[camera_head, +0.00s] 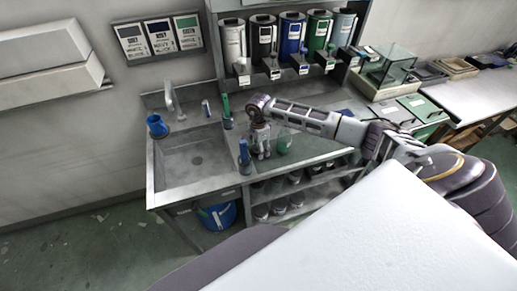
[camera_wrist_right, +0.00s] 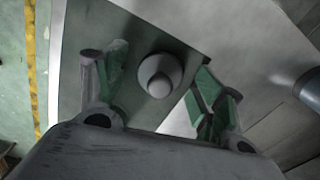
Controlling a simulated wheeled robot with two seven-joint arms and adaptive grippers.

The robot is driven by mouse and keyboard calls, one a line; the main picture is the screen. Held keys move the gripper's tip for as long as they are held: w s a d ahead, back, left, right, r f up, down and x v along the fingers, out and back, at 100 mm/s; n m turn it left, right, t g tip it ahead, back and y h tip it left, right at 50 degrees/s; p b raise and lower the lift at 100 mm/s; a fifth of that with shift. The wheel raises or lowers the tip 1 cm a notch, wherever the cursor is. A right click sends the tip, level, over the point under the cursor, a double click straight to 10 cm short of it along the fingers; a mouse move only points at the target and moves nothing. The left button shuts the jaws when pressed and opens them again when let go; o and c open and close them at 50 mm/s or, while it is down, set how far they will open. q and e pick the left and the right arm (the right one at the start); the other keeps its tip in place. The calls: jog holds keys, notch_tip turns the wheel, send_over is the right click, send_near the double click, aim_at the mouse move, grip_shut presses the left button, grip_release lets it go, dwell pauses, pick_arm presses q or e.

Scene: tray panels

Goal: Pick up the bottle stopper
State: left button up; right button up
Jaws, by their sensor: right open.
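The bottle stopper (camera_wrist_right: 159,76), a pale grey rounded knob with a wider collar, shows in the right wrist view between the two fingers. My right gripper (camera_wrist_right: 161,62) is open, with one green-padded finger on each side of the stopper. A gap shows between each finger and the stopper. In the head view my right gripper (camera_head: 262,153) points down over the counter, just right of the sink. I cannot make out the stopper there. My left gripper is not in view.
A green bottle (camera_head: 227,111) stands behind. The sink (camera_head: 196,160) with a blue cup (camera_head: 157,127) lies to the left. Several dispensers (camera_head: 291,37) line the wall.

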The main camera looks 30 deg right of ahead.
dwell(0.4)
jog(key=c, duration=0.9)
jog(key=shift+o, duration=0.2)
jog(key=shift+r, duration=0.1)
notch_tip(320, 180, up, 10)
jog(key=shift+f+b, duration=0.15)
jog(key=shift+b, duration=1)
